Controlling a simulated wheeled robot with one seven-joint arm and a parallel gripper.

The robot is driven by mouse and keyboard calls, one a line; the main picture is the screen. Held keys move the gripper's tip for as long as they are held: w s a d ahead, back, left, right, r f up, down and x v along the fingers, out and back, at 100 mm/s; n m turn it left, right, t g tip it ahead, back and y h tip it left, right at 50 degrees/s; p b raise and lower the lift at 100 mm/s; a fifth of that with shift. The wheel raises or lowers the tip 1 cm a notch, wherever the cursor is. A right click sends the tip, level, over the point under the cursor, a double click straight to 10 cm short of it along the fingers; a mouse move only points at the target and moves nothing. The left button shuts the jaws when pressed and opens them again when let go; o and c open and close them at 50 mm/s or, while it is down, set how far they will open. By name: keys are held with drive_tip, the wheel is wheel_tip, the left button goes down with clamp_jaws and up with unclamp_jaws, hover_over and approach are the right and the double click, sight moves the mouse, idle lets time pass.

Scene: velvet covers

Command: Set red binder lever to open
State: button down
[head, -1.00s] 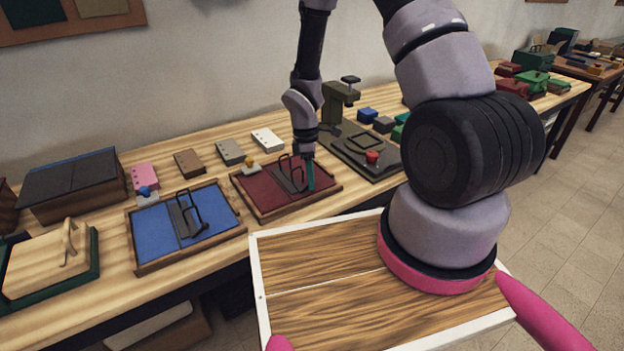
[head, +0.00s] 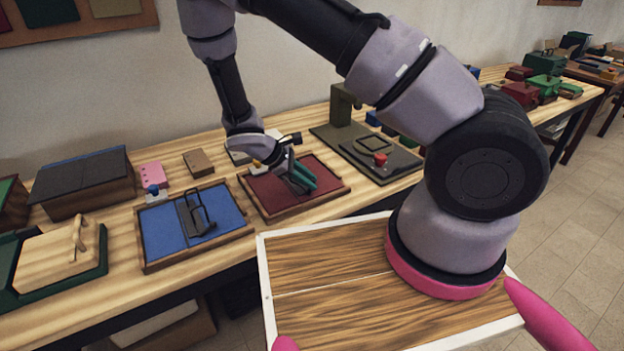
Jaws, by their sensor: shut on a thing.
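The red binder (head: 268,195) lies open in a wooden tray on the workbench, in the middle of the head view. Its dark metal strip (head: 294,187) runs down the centre. My gripper (head: 304,177) is tilted low over this strip, with its teal fingertips just right of centre. It is shut on the red binder's lever, which is mostly hidden by the fingers, so its exact angle cannot be read.
A blue binder (head: 227,206) with a raised dark wire lever lies to the left. A dark device with a red knob (head: 380,159) stands close on the right. My wood-topped base is in front.

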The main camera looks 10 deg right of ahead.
drive_tip(key=shift+s+a+h, duration=0.1)
drive_tip(key=shift+a+h, duration=0.25)
drive_tip(key=shift+h, duration=0.25)
drive_tip(key=c, duration=0.8)
unclamp_jaws()
drive_tip(key=shift+o, duration=0.2)
drive_tip(key=v, duration=1)
drive_tip(key=shift+a, duration=0.4)
drive_tip(key=shift+s+r, duration=0.15)
